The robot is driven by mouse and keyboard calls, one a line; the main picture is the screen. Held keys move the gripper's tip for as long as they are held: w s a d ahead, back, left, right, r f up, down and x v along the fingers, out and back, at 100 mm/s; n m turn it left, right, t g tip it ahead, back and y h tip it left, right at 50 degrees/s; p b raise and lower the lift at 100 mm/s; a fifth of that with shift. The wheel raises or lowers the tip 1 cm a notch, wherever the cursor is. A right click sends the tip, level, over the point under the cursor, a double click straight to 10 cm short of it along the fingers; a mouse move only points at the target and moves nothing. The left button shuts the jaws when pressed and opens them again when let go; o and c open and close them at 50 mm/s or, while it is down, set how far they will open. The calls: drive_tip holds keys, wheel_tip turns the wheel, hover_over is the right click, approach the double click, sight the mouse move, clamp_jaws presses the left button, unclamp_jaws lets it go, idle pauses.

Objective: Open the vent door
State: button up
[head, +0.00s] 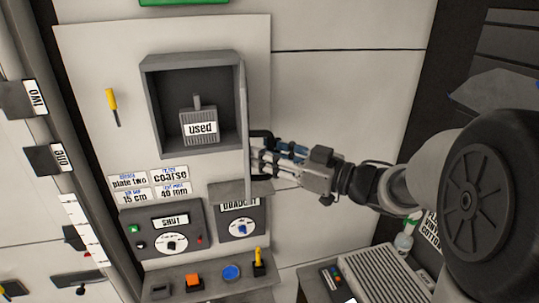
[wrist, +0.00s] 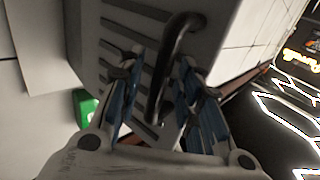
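The vent door (head: 243,125) stands swung open on the right side of a grey box recess (head: 190,68) and is seen nearly edge-on in the head view. In the wrist view its slatted pale face (wrist: 130,40) fills the upper middle, with a dark curved handle (wrist: 180,35) on it. My gripper (head: 262,160) is at the right of the door, at its outer face. In the wrist view my gripper (wrist: 158,75) has its two blue-padded fingers apart, with the handle between them. I see no clear grip from both sides.
A grey block labelled "used" (head: 199,126) sits inside the recess. A yellow-handled tool (head: 112,104) hangs on the panel at left. Below are a dial box reading "shut" (head: 168,232), a second dial box (head: 240,226) and a shelf (head: 210,281) with small coloured items.

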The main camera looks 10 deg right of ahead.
drive_tip(key=shift+s, duration=0.1)
drive_tip(key=v, duration=1.2)
